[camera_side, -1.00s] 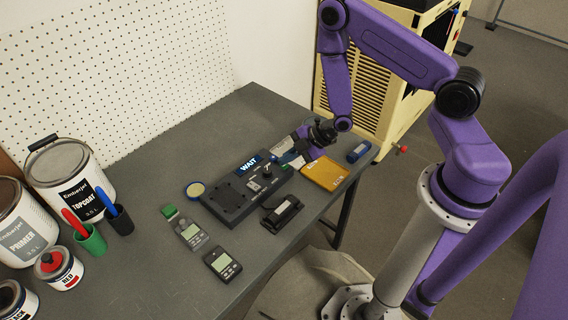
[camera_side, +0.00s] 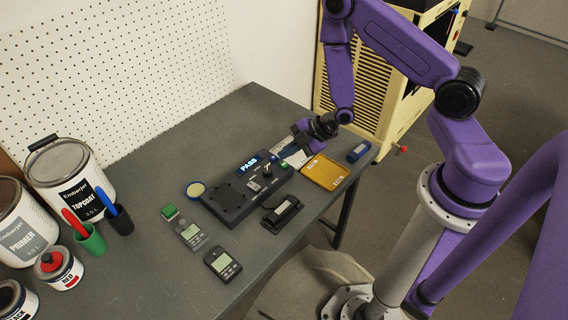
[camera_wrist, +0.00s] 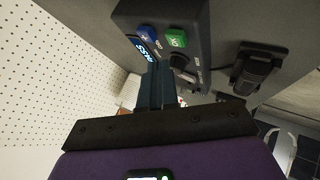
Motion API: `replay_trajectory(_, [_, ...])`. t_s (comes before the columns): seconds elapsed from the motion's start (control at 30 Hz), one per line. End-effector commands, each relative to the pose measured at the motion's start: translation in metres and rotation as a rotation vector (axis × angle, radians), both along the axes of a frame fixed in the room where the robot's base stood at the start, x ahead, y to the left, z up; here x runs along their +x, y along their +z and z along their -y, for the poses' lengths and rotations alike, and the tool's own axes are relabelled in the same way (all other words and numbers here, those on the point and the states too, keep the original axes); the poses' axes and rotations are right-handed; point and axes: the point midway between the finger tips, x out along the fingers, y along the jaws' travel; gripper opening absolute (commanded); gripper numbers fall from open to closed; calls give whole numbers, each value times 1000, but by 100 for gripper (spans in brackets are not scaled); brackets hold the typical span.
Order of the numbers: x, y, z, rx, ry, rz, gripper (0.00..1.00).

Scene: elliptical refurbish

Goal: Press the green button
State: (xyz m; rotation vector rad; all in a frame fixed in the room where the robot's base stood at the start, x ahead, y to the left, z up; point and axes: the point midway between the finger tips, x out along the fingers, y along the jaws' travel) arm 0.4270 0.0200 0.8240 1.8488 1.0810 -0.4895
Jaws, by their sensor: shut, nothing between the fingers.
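The dark test box (camera_side: 228,205) lies on the bench, with its lit display (camera_side: 249,164) reading "PASS" in the side view. In the wrist view, the green button (camera_wrist: 177,38) sits on the end of the box (camera_wrist: 190,12), between a blue button (camera_wrist: 148,33) and a black knob (camera_wrist: 180,62). The lit display (camera_wrist: 146,48) shows there too, partly hidden. My gripper (camera_side: 301,147) is above the bench at the box's right end. In the wrist view my gripper (camera_wrist: 160,66) is shut and empty, its fingertips close below the buttons in the picture. Contact cannot be seen.
A yellow case (camera_side: 324,173) and a small blue item (camera_side: 358,152) lie right of the box. A black holder (camera_side: 282,211) and two handheld meters (camera_side: 222,265) lie in front. Paint cans (camera_side: 72,180) and pen cups stand at left. A pegboard wall (camera_side: 110,75) stands behind.

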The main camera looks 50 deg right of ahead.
Motion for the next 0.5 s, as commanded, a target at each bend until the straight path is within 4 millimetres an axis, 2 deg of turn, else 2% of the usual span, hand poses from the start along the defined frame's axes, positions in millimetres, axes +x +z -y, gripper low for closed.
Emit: replay_trajectory(0.5, [0,41,0,0,0,0,0])
